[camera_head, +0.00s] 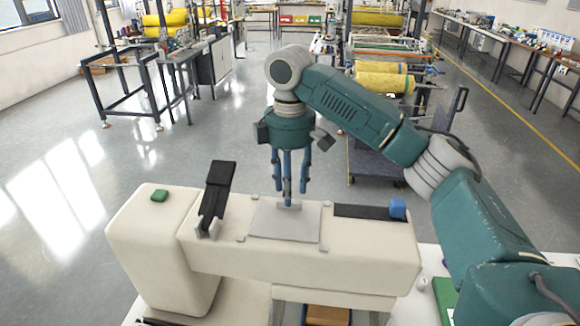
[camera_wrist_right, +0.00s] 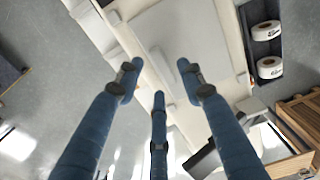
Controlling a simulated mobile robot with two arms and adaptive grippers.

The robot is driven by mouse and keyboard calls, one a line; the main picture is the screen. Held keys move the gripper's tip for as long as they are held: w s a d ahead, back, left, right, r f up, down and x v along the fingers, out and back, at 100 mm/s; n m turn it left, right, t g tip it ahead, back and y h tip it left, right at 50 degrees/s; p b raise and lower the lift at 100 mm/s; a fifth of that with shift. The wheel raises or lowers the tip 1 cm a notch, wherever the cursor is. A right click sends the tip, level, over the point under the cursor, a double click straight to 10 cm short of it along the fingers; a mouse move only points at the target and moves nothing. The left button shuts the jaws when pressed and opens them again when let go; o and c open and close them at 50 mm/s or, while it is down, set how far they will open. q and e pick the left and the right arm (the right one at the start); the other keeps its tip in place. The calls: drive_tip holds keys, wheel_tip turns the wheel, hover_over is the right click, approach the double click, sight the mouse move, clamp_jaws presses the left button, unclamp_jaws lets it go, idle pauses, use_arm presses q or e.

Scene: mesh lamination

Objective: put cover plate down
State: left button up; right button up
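The cover plate (camera_head: 285,225) is a flat light-grey plate lying on top of the cream machine (camera_head: 340,262), between small corner tabs. A small raised grip (camera_head: 289,203) stands at its far edge. My right gripper (camera_head: 290,196) points down over that far edge, its three blue fingers close to the grip. In the right wrist view the fingers of my right gripper (camera_wrist_right: 158,76) are spread apart with nothing clamped between them, and the plate (camera_wrist_right: 195,35) lies beyond the tips. Whether a finger touches the plate is unclear. My left gripper is not in view.
A black lever-like part (camera_head: 217,188) stands upright left of the plate.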

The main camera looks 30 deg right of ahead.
wheel_tip(320, 180, up, 10)
drive_tip(key=shift+f, duration=0.25)
idle(0.6)
